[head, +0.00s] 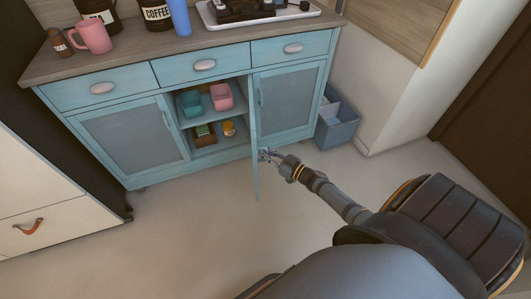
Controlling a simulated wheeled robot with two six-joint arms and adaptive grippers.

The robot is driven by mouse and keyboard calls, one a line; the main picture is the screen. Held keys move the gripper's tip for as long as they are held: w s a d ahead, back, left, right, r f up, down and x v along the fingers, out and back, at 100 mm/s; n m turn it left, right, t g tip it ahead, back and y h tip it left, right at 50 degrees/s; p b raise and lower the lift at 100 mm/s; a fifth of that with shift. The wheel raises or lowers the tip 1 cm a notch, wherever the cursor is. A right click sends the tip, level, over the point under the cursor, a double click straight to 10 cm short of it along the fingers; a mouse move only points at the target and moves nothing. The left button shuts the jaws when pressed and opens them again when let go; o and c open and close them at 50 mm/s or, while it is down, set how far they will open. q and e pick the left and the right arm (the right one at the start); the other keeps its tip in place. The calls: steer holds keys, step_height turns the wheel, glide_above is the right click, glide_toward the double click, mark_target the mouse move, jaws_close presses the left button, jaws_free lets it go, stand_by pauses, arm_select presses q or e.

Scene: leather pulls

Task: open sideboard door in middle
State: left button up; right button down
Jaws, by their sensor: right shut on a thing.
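The blue sideboard (222,48) stands against the back wall. Its middle door (254,150) is swung out toward me and shows nearly edge-on. The opening behind it shows shelves (205,113) with a teal container (190,103), a pink container (221,97) and small items below. My right gripper (265,154) is at the right side of the open door, shut on its handle, which the fingers mostly hide. My left gripper is out of view.
The left door (130,138) and right door (288,98) are closed, as are the drawers above. A grey-blue bin (337,125) stands on the floor at right. A white cabinet (35,205) is at left. The floor (190,225) in front is clear.

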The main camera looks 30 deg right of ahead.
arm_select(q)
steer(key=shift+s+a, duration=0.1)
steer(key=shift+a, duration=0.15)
arm_select(e)
steer(key=shift+s+f, duration=0.25)
steer(key=shift+f, duration=0.1)
steer(key=c, duration=1.7)
jaws_free()
steer(key=shift+c, duration=0.2)
steer(key=shift+o, duration=0.2)
steer(key=shift+s+r, duration=0.1)
steer(key=shift+r, duration=0.15)
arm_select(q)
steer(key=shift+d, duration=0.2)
arm_select(e)
steer(key=v, duration=1.2)
steer(key=shift+a, duration=0.1)
